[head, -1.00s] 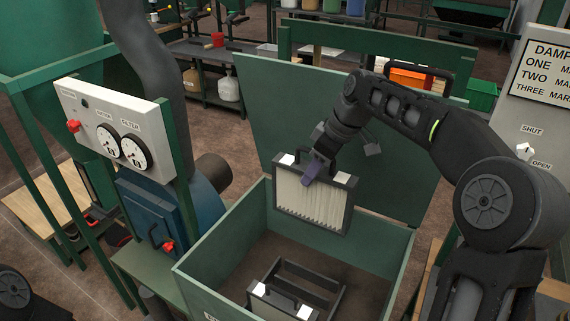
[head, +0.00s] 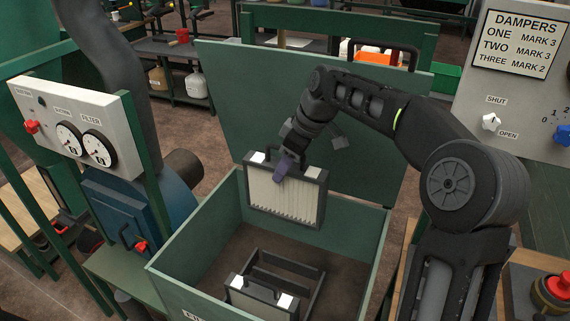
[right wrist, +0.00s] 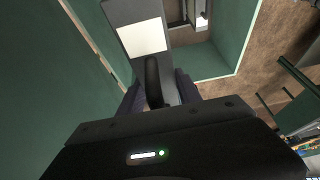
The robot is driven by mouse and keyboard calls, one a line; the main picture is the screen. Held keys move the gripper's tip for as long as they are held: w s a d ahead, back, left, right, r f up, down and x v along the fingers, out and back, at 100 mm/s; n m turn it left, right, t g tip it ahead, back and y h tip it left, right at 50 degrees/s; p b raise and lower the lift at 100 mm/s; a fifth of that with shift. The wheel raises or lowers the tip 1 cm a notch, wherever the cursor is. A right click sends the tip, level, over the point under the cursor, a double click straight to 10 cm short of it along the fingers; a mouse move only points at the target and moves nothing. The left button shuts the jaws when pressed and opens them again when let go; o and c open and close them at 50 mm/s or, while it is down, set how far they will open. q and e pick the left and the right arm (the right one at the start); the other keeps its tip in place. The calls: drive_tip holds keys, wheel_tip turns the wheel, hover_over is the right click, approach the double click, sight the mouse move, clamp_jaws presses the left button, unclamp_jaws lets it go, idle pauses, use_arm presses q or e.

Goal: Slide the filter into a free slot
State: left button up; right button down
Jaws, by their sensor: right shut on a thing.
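A pleated filter (head: 284,196) with a dark frame and white corner patches hangs upright from my right gripper (head: 284,170). The gripper is shut on the handle at the filter's top edge. In the right wrist view the filter's top (right wrist: 140,38) with a white patch lies beyond the fingers (right wrist: 160,95). The filter is over the back part of an open green box (head: 215,240). Inside the box is a dark slotted rack (head: 290,268). A second filter (head: 258,298) stands at the rack's front, and an empty-looking space shows behind it. My left gripper is not in view.
The box's raised green lid (head: 225,100) stands behind the filter. A blue housing with a gauge panel (head: 80,135) is at left. A damper panel (head: 515,90) is at right, above a red button (head: 557,286).

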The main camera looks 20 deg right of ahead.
wheel_tip(320, 180, down, 23)
drive_tip(key=b, duration=1.6)
drive_tip(key=shift+f+b, duration=0.45)
drive_tip(key=shift+b, duration=0.15)
idle(0.5)
wheel_tip(320, 180, down, 7)
drive_tip(key=b, duration=0.5)
idle(1.1)
drive_tip(key=shift+f, duration=0.1)
drive_tip(key=c, duration=0.7)
unclamp_jaws()
drive_tip(key=shift+c, duration=0.2)
drive_tip(key=v, duration=0.7)
drive_tip(key=shift+r+p, duration=0.3)
drive_tip(key=shift+r, duration=0.05)
drive_tip(key=shift+s+d, duration=0.1)
drive_tip(key=shift+s, duration=0.05)
